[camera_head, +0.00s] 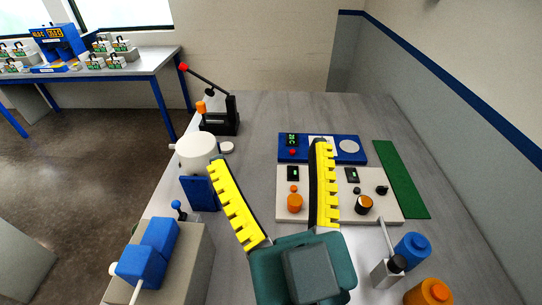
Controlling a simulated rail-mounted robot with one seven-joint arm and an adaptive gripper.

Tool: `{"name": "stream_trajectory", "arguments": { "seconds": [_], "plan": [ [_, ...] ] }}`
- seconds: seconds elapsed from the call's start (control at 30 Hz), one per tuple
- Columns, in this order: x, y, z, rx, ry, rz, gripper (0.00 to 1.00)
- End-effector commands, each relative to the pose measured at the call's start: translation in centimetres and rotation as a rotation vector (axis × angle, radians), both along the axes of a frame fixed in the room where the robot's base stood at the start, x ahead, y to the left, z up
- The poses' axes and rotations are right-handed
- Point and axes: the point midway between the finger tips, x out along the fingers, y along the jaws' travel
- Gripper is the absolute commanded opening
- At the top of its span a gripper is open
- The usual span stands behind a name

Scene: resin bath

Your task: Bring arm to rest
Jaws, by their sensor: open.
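My gripper (268,168) reaches forward from the bottom middle of the head view. Its two long yellow fingers with black backs are spread wide apart. Nothing is held between them. The right finger passes in front of a white control panel (385,208) and a blue panel (267,148). The left finger is beside a white round vessel (195,148). From this single view I cannot tell the gripper's height above the table (255,110). The rest of my arm is not visible beyond the dark green gripper body.
A black lever press (219,122) with a red knob stands at the back left. A grey box with blue blocks (150,250) is front left. Blue (412,248) and orange (428,292) containers stand front right beside a grey valve-like piece (388,272). A green mat (401,178) lies right.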

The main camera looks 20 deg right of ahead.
Motion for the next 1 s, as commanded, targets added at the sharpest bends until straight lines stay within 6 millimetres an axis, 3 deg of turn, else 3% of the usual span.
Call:
{"name": "stream_trajectory", "arguments": {
  "seconds": [0.1, 0.23, 0.5, 0.63, 0.73, 1.0],
  "plan": [
    [0.0, 0.0, 0.1, 0.002, 0.0, 0.002, 0.87],
    [0.0, 0.0, 3.6, 0.004, -0.001, 0.003, 0.87],
    [0.0, 0.0, 15.6, 0.015, -0.002, 0.007, 0.87],
    [0.0, 0.0, 20.2, 0.018, -0.003, 0.008, 0.87],
    [0.0, 0.0, 21.4, 0.02, -0.003, 0.009, 0.87],
    [0.1, 0.0, 20.6, 0.021, 0.0, 0.009, 0.87]
  ]
}}
